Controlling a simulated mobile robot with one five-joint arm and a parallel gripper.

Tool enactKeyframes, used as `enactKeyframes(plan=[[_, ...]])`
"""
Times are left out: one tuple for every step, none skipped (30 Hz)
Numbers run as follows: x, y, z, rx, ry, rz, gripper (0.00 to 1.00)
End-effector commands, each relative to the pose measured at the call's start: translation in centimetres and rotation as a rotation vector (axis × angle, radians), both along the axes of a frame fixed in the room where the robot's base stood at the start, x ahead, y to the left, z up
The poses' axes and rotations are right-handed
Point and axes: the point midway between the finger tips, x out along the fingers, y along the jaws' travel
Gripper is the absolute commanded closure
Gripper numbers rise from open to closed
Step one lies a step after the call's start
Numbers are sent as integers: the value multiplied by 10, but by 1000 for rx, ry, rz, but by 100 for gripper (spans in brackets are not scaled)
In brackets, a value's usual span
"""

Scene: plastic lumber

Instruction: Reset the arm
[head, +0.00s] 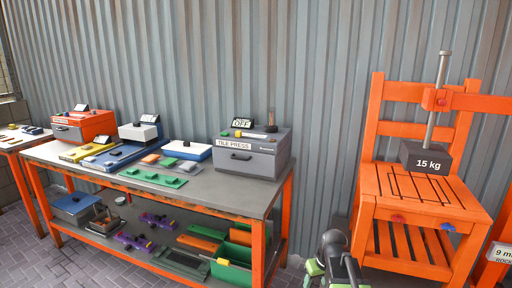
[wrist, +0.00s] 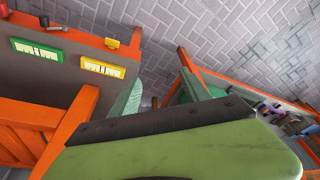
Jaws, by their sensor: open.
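My arm (head: 334,247) shows at the bottom centre of the head view, dark with green parts, cut off by the lower edge. It stands in front of the gap between the workbench and the orange press stand. In the wrist view, my gripper (wrist: 185,150) fills the lower middle as a large green jaw with a dark edge strip. The gripper is open, and I see nothing held by it. The full jaw opening is not visible.
The workbench (head: 240,196) on the left carries a grey tile press (head: 252,158) and colored moulds. The orange stand (head: 420,190) on the right holds a 15 kg weight (head: 428,158). Paved floor (wrist: 230,45) shows free in the wrist view, between orange-framed furniture.

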Motion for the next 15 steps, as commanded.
enactKeyframes(plan=[[-14, 26, -1, -4, 23, 20, 45], [-22, 40, -2, -7, 40, 24, 45], [-35, 56, -3, -11, 64, 25, 45], [-45, 66, -4, -16, 85, 20, 45], [-58, 74, -5, -22, 109, 6, 45], [-78, 76, -6, -33, 148, -38, 45], [-92, 69, -6, -41, 180, -95, 45], [-105, 64, -7, -49, 216, -156, 45], [-107, 63, -7, -47, 248, -239, 45], [-104, 63, 16, -46, 242, -229, 45], [-103, 63, 28, -46, 241, -227, 45], [-103, 63, 39, -46, 240, -226, 45], [-102, 63, 48, -46, 240, -225, 45], [-102, 63, 57, -46, 239, -225, 45], [-102, 63, 69, -46, 239, -225, 45]])
